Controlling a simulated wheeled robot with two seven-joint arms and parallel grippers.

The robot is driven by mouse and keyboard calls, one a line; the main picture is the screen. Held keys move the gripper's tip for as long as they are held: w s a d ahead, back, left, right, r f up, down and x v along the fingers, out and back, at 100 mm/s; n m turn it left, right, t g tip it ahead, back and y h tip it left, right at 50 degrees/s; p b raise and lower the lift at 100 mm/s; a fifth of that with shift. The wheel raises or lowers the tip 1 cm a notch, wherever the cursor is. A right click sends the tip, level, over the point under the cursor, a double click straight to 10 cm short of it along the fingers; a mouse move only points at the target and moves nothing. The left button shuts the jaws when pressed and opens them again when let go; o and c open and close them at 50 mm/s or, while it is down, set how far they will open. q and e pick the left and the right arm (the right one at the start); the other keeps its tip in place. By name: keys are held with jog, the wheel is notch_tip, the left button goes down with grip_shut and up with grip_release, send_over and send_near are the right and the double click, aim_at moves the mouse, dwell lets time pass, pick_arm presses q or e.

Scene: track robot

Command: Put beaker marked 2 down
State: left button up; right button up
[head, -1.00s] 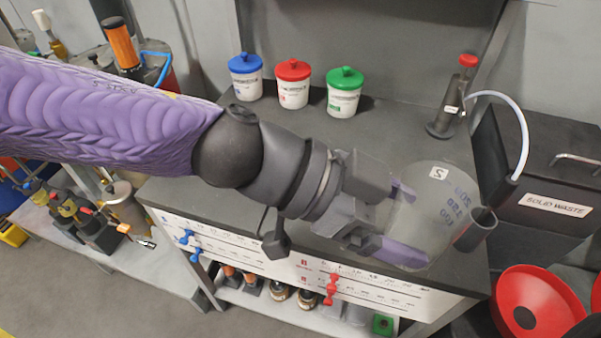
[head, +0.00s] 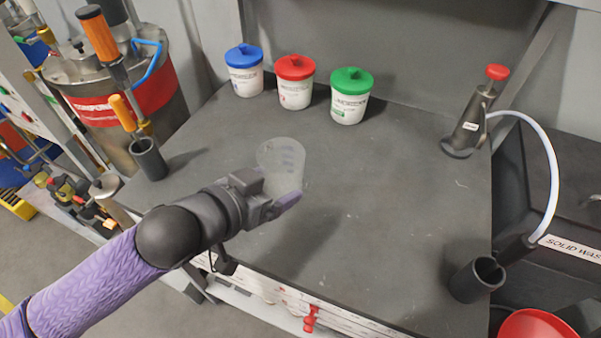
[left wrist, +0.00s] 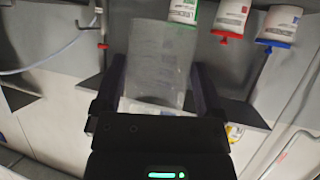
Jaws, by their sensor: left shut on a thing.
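The clear beaker (head: 283,160) is in my left gripper (head: 278,196), over the left-middle part of the dark worktop (head: 380,225). The gripper is shut on the beaker, with a finger on its near side. In the left wrist view the beaker (left wrist: 160,65) sits between the two dark fingers of the left gripper (left wrist: 158,90). Its number 2 label is not readable now. I cannot tell whether its base touches the worktop. My right gripper is not in view.
Blue-lidded (head: 244,72), red-lidded (head: 295,82) and green-lidded (head: 350,95) tubs stand at the back. A red-topped stand (head: 470,120) with a white hose is at the right. A dark cup (head: 475,280) is at the front right, another dark holder (head: 149,160) at the left. The worktop middle is clear.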

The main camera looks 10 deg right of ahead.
pick_arm(q)
jog(key=f+b, duration=0.1)
jog(key=f, duration=0.2)
jog(key=f+b, duration=0.2)
jog(key=f, duration=0.2)
jog(key=f+b, duration=0.2)
jog(key=f, duration=0.2)
jog(key=shift+a, duration=0.3)
jog(key=shift+r, duration=0.1)
jog(key=o, duration=1)
jog(key=shift+c, duration=0.2)
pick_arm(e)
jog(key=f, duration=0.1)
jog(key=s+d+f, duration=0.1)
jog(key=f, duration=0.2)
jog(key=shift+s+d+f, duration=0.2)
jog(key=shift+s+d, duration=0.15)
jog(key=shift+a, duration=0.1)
